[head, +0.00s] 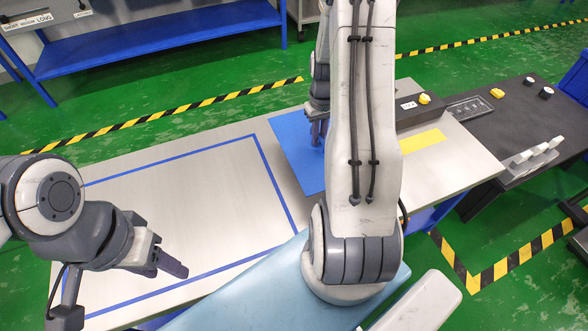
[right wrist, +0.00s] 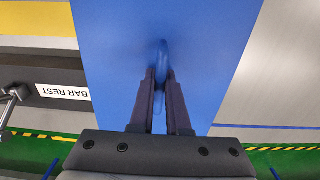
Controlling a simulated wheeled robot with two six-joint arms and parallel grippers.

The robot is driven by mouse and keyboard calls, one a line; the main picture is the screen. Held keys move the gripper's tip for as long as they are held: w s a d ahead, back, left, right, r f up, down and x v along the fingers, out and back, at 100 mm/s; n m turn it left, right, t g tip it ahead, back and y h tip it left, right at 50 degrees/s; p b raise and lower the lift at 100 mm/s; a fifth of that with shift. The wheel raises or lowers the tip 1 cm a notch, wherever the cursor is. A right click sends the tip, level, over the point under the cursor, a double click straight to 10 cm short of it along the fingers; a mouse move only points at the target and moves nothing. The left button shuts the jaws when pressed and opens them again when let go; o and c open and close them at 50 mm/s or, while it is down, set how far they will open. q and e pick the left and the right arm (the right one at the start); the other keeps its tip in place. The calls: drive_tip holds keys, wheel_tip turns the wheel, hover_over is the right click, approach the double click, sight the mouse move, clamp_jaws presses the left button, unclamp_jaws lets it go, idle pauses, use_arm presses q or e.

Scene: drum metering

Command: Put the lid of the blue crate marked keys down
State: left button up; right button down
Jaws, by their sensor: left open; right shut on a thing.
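A flat blue panel, which looks like the lid (head: 290,152), shows at the right part of the table; it also fills the middle of the right wrist view (right wrist: 115,60). My right gripper (head: 317,138) is over it, partly hidden behind my arm. In the right wrist view, my right gripper (right wrist: 160,80) is shut on a slim blue handle (right wrist: 162,52) in front of the panel. I cannot tell whether the panel touches the table. No crate or keys mark can be made out. My left gripper (head: 168,262) is open and empty over the table's front left.
The pale table (head: 180,205) has a large blue-taped area, clear apart from my left arm above it. A dark block (right wrist: 50,93) marked BAR REST stands beside the panel, near a yellow strip (head: 422,141). A black bench (head: 515,115) with controls is at the right.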

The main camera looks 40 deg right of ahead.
sight(298, 154)
drive_tip(key=a+f, duration=0.1)
drive_tip(key=a, duration=0.1)
drive_tip(key=a+f, duration=0.2)
drive_tip(key=a+f+b, duration=0.1)
drive_tip(key=a, duration=0.2)
drive_tip(key=shift+w+a+f, duration=0.1)
drive_tip(key=shift+w+f, duration=0.05)
drive_tip(key=shift+f, duration=0.05)
wheel_tip(298, 154, down, 4)
drive_tip(key=shift+f+b, duration=0.1)
drive_tip(key=shift+b, duration=0.4)
drive_tip(key=c, duration=1.3)
unclamp_jaws()
drive_tip(key=shift+f, duration=0.1)
drive_tip(key=o, duration=0.4)
wheel_tip(298, 154, up, 12)
drive_tip(key=p, duration=0.3)
drive_tip(key=shift+r, duration=0.2)
